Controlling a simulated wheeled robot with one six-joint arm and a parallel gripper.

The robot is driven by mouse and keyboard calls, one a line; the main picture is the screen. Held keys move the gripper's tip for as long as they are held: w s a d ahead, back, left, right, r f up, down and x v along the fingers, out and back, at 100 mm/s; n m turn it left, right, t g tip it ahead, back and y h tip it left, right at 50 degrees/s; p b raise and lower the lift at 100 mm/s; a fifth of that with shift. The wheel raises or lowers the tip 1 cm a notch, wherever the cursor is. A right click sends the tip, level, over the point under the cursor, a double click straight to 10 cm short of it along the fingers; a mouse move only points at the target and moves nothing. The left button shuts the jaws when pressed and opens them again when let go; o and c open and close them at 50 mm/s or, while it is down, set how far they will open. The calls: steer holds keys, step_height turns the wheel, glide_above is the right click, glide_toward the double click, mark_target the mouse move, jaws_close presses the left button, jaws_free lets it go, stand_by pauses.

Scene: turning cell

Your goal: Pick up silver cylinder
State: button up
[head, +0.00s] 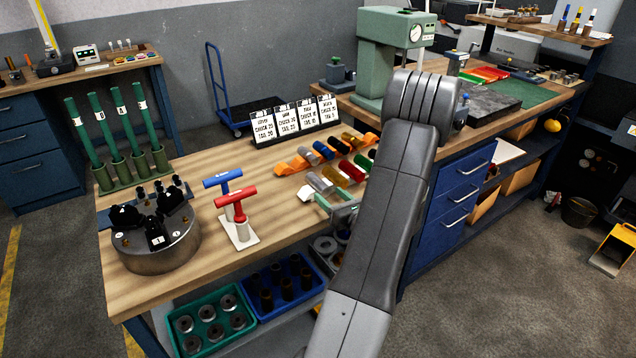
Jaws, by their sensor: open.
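Several short coloured cylinders lie on their sides in slanted rows on the wooden bench top. Another pale grey cylinder (306,154) lies farther back, next to a blue one (324,150). My gripper (343,212) shows only in part at the bench's front edge, close to the near end of the rows. It is open, with no cylinder seen in it. My arm hides most of it and possibly some cylinders on the right.
A blue and a red T-handle key (239,207) stand upright left of the rows. A round chuck (160,242) sits at the near left corner. Label cards (292,122) stand behind the cylinders. A green press (386,60) stands at the back. Green and blue bins (210,322) sit below.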

steer(key=shift+w+a, duration=0.45)
steer(key=shift+w, duration=0.05)
jaws_close()
steer(key=shift+r, duration=0.15)
